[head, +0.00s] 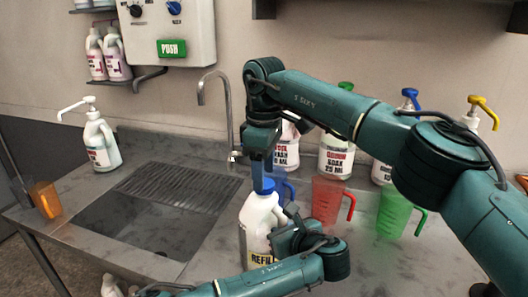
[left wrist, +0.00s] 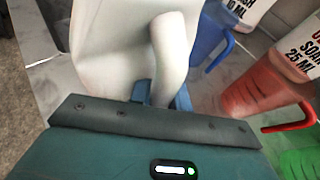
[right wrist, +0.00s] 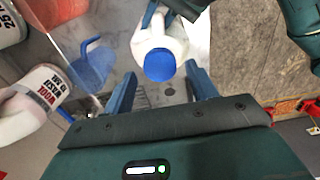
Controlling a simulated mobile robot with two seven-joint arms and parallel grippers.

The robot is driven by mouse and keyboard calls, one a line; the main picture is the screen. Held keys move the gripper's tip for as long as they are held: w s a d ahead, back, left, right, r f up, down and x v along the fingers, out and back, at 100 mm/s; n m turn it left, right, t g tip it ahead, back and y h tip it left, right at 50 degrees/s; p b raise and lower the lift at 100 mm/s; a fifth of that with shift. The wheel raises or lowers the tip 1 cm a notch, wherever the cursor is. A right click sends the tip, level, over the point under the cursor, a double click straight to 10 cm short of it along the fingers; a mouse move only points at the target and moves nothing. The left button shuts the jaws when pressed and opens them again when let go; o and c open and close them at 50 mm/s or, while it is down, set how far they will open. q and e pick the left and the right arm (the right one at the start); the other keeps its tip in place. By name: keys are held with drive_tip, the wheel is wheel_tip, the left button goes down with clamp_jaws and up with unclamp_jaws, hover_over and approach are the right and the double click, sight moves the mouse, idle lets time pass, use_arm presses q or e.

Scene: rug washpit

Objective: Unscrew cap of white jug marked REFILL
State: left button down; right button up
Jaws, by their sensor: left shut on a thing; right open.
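The white jug marked REFILL (head: 258,222) stands upright at the front of the counter, with its blue cap (head: 264,186) on top. My left gripper (head: 284,226) is shut on the jug's handle, which fills the left wrist view (left wrist: 170,55). My right gripper (head: 262,168) points down just above the cap. In the right wrist view its fingers are open (right wrist: 160,85), one on each side of the blue cap (right wrist: 159,65), with clear gaps. I cannot tell whether the fingertips reach down to cap height.
A blue pitcher (head: 284,190), red pitcher (head: 326,203) and green pitcher (head: 393,212) stand right of the jug. Several pump bottles stand behind them. A sink (head: 150,240) with a tap (head: 230,110) lies left. An orange cup (head: 46,200) is at the far left.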

drive_tip(key=shift+f, duration=1.1)
